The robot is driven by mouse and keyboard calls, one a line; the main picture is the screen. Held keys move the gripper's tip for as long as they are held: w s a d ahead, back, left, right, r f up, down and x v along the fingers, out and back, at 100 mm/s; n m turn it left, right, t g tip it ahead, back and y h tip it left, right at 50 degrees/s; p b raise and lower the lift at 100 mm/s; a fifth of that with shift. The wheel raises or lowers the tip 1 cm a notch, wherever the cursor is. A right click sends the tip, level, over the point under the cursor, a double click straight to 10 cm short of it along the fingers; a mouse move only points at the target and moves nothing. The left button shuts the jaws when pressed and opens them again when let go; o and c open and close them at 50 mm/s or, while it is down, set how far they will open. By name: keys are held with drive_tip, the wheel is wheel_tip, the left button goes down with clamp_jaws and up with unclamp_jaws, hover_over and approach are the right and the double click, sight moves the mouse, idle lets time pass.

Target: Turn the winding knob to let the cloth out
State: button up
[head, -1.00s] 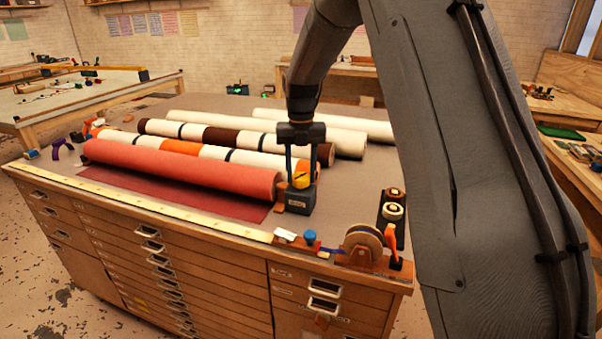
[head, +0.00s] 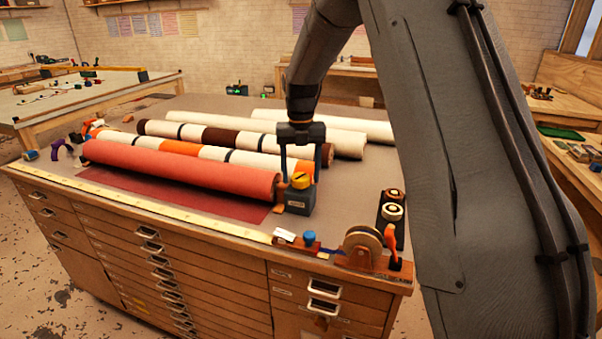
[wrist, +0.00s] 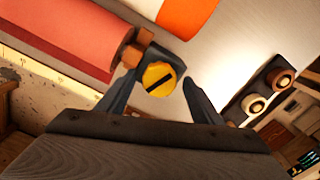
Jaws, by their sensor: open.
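The yellow winding knob (head: 301,181) sits on top of a dark box (head: 299,201) at the right end of the red cloth roll (head: 180,168). A dark slot crosses the knob (wrist: 159,78) in the wrist view. A flat dark red stretch of cloth (head: 235,208) lies on the table in front of the roll. My gripper (head: 303,170) is open and empty, pointing down over the knob. In the wrist view its fingers (wrist: 160,80) stand apart on either side of the knob; contact cannot be told.
Cream and striped rolls (head: 215,153) lie behind the red one. A yellow measuring strip (head: 150,208) runs along the front edge. A tape dispenser (head: 362,245) and a black holder with small rolls (head: 391,212) stand at the right.

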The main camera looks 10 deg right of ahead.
sight(301, 176)
wheel_tip(301, 176, up, 7)
drive_tip(key=shift+f+b, duration=0.1)
drive_tip(key=shift+b, duration=1.05)
drive_tip(key=shift+r, duration=0.5)
